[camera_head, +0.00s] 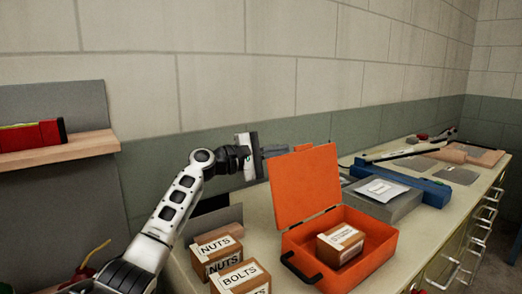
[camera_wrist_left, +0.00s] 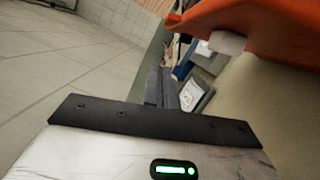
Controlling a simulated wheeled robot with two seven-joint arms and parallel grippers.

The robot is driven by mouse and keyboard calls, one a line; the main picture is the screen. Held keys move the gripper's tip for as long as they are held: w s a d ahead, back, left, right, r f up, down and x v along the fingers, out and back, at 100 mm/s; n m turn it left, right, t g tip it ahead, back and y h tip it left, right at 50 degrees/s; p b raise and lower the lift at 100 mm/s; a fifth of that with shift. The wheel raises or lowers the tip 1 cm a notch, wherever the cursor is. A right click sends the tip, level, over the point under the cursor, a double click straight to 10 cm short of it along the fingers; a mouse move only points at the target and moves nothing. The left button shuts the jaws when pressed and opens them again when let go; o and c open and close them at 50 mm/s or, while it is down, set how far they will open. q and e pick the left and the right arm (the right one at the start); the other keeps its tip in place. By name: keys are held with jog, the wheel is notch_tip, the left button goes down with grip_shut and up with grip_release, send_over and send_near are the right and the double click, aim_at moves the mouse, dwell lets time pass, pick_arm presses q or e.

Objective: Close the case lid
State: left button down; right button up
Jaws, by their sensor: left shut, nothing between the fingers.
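The orange case (camera_head: 370,275) stands open on the workbench with a labelled cardboard box (camera_head: 341,243) inside. Its lid (camera_head: 305,186) stands up, raised along the left-rear side of the case. My left gripper (camera_head: 275,151) is shut and empty, at the lid's upper left edge and seemingly behind it. Contact with the lid cannot be told. In the left wrist view the orange lid (camera_wrist_left: 255,28) fills the upper right, beside the dark gripper fingers (camera_wrist_left: 158,88). My right gripper is not in view.
Boxes marked NUTS (camera_head: 217,247) and BOLTS (camera_head: 241,277) stand left of the case. A grey block (camera_head: 384,204) and a blue tool (camera_head: 430,190) lie behind it to the right. A wooden shelf (camera_head: 60,150) holds a red level (camera_head: 32,135). The wall is close behind the bench.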

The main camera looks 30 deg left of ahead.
pick_arm(q)
jog(key=shift+s+d+r+p, duration=0.15)
jog(key=shift+d+r+p, duration=0.05)
jog(key=shift+d, duration=0.45)
jog(key=shift+s+d+r+p, duration=0.15)
jog(key=shift+s+d+p, duration=0.1)
jog(key=shift+d, duration=0.35)
jog(key=shift+s+d+r+p, duration=0.1)
jog(key=shift+d+r+p, duration=0.1)
jog(key=shift+d, duration=0.45)
jog(key=shift+d, duration=0.15)
